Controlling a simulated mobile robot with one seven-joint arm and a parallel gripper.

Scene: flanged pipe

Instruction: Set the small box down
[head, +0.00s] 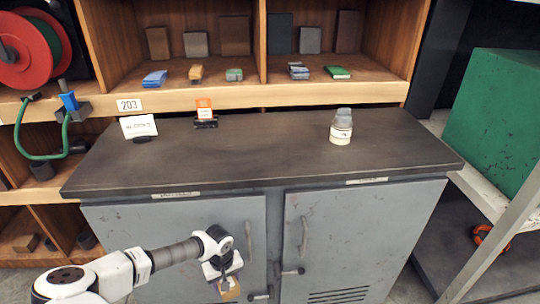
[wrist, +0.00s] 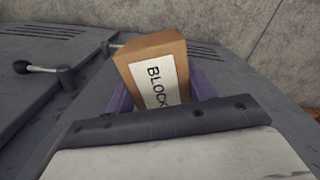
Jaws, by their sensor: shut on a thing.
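The small box (wrist: 152,72) is brown with a white label reading "BLOCK", partly hidden by my gripper in the wrist view. My gripper (head: 226,280) is shut on it. In the head view the box (head: 230,291) shows low in the picture, in front of the grey cabinet doors and below the level of the dark cabinet top (head: 260,150). The purple fingers (wrist: 205,86) show beside the box in the wrist view.
On the cabinet top stand a white sign (head: 138,126), an orange-and-white card in a black holder (head: 205,114) and a grey-lidded jar (head: 341,127). The middle and front of the top are clear. Door handles (head: 303,236) stick out near my gripper. Shelves with small blocks stand behind.

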